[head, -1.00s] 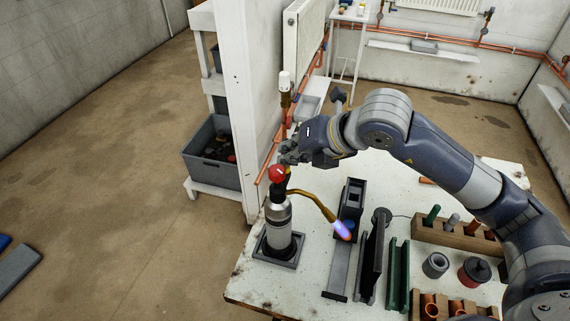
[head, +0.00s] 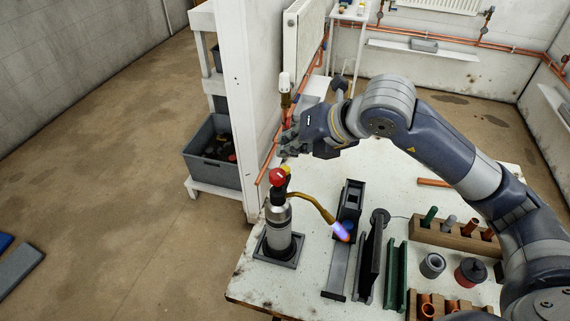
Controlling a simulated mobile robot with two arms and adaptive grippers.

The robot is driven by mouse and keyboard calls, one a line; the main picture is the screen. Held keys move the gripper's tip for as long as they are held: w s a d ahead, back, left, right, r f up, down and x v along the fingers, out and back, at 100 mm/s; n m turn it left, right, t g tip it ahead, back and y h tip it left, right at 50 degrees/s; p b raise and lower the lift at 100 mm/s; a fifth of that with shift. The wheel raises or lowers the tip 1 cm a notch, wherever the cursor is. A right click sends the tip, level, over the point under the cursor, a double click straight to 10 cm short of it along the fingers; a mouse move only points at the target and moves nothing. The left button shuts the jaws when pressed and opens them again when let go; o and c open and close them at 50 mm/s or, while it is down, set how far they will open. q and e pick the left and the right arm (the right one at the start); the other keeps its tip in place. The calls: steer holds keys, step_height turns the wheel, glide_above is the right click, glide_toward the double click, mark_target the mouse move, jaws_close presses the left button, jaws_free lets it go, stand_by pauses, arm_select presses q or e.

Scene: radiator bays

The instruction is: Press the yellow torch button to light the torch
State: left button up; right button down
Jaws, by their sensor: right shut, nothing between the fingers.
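The torch (head: 278,222) stands upright in a square dark base at the left of the white bench. It has a silver cylinder, a red knob (head: 277,176) on top and a curved brass neck (head: 314,202). A bluish-purple flame (head: 341,231) glows at the nozzle. A small yellow patch, the button (head: 287,170), shows just behind the red knob. My right gripper (head: 286,147) is shut and empty, above the torch and apart from it. My left gripper is not in view.
Right of the torch stand a dark holder (head: 350,195), upright dark plates and a green channel (head: 396,275). A wooden rack (head: 455,235) with several fittings is at the right. A white post and a radiator (head: 303,45) rise behind the bench. A grey crate (head: 210,155) sits left.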

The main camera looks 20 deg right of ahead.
mark_target(288, 167)
step_height(288, 167, up, 3)
steer(key=shift+r+p, duration=0.2)
steer(key=shift+p, duration=0.55)
steer(key=shift+f, duration=0.1)
